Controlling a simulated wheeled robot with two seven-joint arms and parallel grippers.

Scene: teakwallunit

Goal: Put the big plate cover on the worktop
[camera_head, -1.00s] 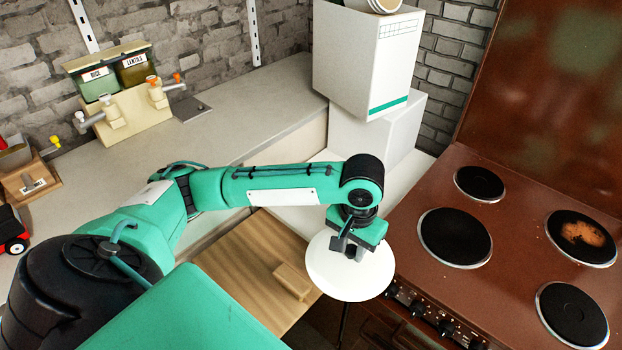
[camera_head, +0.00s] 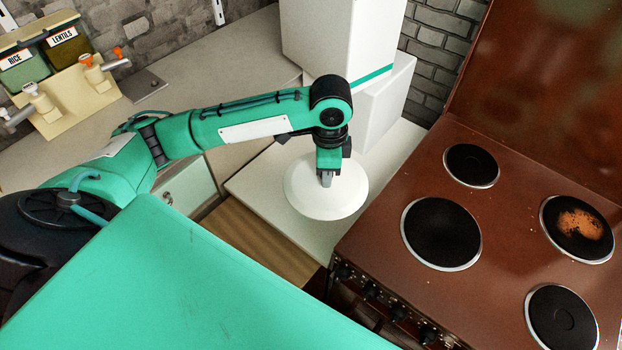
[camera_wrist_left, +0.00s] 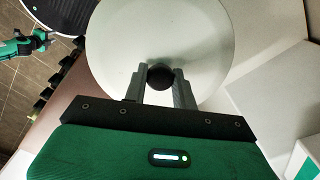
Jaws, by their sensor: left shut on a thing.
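The big plate cover (camera_head: 303,203) is a round white disc with a dark knob (camera_wrist_left: 160,77) on top. My left gripper (camera_head: 327,181) is shut on that knob from above. The cover is about level over the white worktop (camera_head: 262,187) beside the stove. I cannot tell whether its rim touches the surface. The cover's pale top also fills the upper middle of the left wrist view (camera_wrist_left: 160,30), with the fingers on both sides of the knob. A small green part of my other arm shows at that view's left edge; its jaws are unclear.
The brown stove (camera_head: 395,205) with several black hotplates stands close on the right. White boxes (camera_head: 340,45) are stacked behind the cover. A wooden board or drawer (camera_head: 255,240) lies lower in front. The rice and lentils dispenser (camera_head: 60,75) is on the left counter.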

